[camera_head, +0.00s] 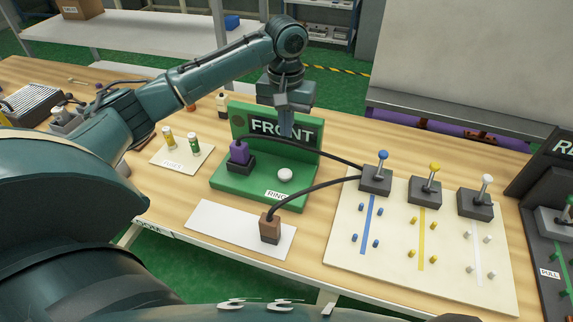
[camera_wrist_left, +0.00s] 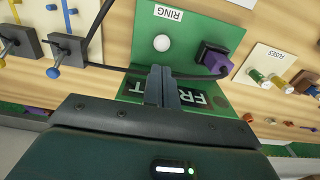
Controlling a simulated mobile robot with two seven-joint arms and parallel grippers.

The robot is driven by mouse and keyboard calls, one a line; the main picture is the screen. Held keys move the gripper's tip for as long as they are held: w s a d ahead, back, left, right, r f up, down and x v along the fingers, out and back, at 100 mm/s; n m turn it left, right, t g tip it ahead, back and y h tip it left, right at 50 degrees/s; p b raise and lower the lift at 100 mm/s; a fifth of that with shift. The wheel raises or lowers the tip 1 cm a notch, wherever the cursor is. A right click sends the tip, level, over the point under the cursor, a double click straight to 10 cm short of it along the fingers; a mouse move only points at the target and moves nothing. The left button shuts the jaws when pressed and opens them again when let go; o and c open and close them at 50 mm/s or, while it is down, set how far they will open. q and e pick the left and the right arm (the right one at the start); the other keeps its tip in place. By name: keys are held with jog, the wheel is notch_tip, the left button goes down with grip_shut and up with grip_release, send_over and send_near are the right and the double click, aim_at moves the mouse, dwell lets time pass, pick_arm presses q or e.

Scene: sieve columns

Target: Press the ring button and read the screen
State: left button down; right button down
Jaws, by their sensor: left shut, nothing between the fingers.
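The white round ring button (camera_head: 285,174) sits on the green base of the FRONT station (camera_head: 228,188), beside its RING label. It also shows in the left wrist view (camera_wrist_left: 161,43). My left gripper (camera_head: 286,134) points down in front of the upright FRONT panel. Its fingers (camera_wrist_left: 162,72) are shut and empty, and in the head view they are above and behind the button, apart from it. The gripper hides part of the panel. I cannot make out a lit screen in either view. My right gripper is not in view.
A purple plug (camera_head: 239,152) stands left of the button, with a black cable passing behind it. A brown plug (camera_head: 270,228) stands on a white plate in front. A lever board (camera_head: 346,244) is on the right. A fuse card (camera_head: 182,156) lies on the left.

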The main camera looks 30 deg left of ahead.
aim_at(286, 175)
pick_arm(q)
notch_tip(286, 175, down, 13)
jog(key=shift+f, duration=0.1)
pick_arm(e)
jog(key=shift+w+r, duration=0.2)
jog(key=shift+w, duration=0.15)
